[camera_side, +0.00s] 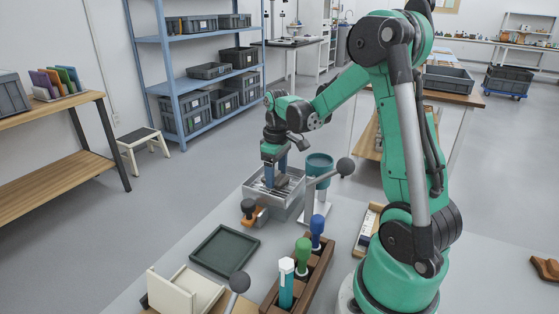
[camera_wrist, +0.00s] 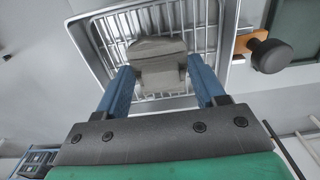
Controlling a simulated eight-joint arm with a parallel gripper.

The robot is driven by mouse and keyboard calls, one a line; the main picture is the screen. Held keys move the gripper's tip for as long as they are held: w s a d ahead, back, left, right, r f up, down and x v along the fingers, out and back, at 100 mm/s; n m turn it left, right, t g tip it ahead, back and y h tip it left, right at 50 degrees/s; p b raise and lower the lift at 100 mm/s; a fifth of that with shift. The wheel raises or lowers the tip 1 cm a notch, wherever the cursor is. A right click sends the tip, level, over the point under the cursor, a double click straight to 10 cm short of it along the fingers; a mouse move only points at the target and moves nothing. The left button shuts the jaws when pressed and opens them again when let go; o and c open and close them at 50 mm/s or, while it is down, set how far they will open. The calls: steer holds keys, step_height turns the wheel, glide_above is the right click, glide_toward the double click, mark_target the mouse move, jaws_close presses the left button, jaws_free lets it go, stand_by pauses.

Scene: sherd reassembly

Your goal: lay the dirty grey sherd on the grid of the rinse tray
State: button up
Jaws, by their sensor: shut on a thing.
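A grey sherd (camera_wrist: 158,52) is between the two blue fingers of my gripper (camera_wrist: 160,72) in the wrist view. My gripper is shut on it from both sides. The metal rinse tray (camera_wrist: 86,42) with its wire grid lies below the sherd, which is inside the tray's outline. In the side view my gripper (camera_side: 274,172) points down into the rinse tray (camera_side: 284,211), and the sherd (camera_side: 282,183) shows dark at the fingertips. It is low over the grid; I cannot tell whether it touches the wires.
A teal cup (camera_side: 319,164) on a stand is right of the tray. An orange tool with a black knob (camera_side: 249,207) is close to the tray's front. A dark green tray (camera_side: 225,250), a cream holder (camera_side: 188,294) and a wooden rack (camera_side: 318,268) with coloured handles stand nearer.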

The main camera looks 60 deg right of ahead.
mark_target(277, 174)
steer(key=shift+f, duration=0.1)
steer(key=o, duration=1.3)
step_height(277, 174, up, 12)
steer(key=a+f+t, duration=0.1)
steer(key=a+t, duration=0.1)
steer(key=a, duration=0.4)
steer(key=s+a+f+t, duration=0.1)
steer(key=a+t, duration=0.1)
steer(key=a, duration=0.4)
steer(key=s+a+f+t, duration=0.1)
steer(key=a+f+t, duration=0.1)
steer(key=a, duration=0.4)
steer(key=shift+s+a+t, duration=0.2)
steer(key=shift+a+t, duration=0.1)
steer(key=shift+t, duration=0.2)
